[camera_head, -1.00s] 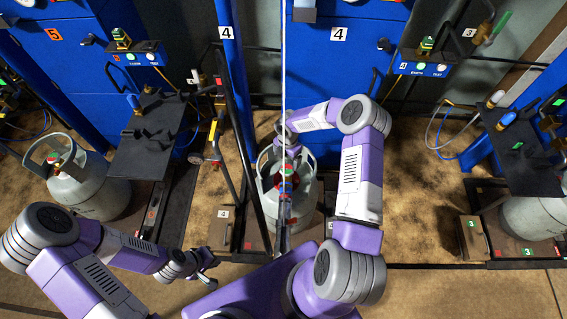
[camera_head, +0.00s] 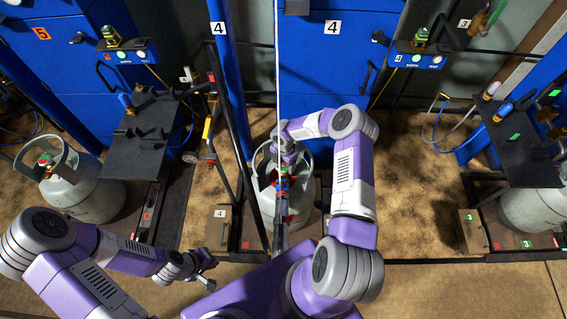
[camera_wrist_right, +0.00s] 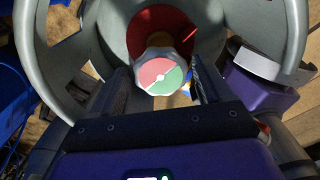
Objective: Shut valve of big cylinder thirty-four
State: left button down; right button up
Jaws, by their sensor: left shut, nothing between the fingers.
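A grey-green gas cylinder (camera_head: 265,208) with a collar stands at the middle station marked 4; I cannot read a thirty-four on it. Its round valve knob (camera_wrist_right: 164,76), half red and half green, shows in the right wrist view inside the collar (camera_wrist_right: 80,40). My right gripper (camera_head: 283,168) is over the cylinder's top and partly hidden in the head view. In the wrist view its fingers (camera_wrist_right: 163,90) are open, one on each side of the knob; I cannot tell whether they touch it. My left gripper (camera_head: 207,263) is shut and empty, low and left of the cylinder.
Another cylinder (camera_head: 82,192) stands at the left and one (camera_head: 528,211) at the right. Black shelves (camera_head: 140,135) and (camera_head: 520,147) jut out near them.

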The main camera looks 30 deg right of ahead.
jog(key=c, duration=0.7)
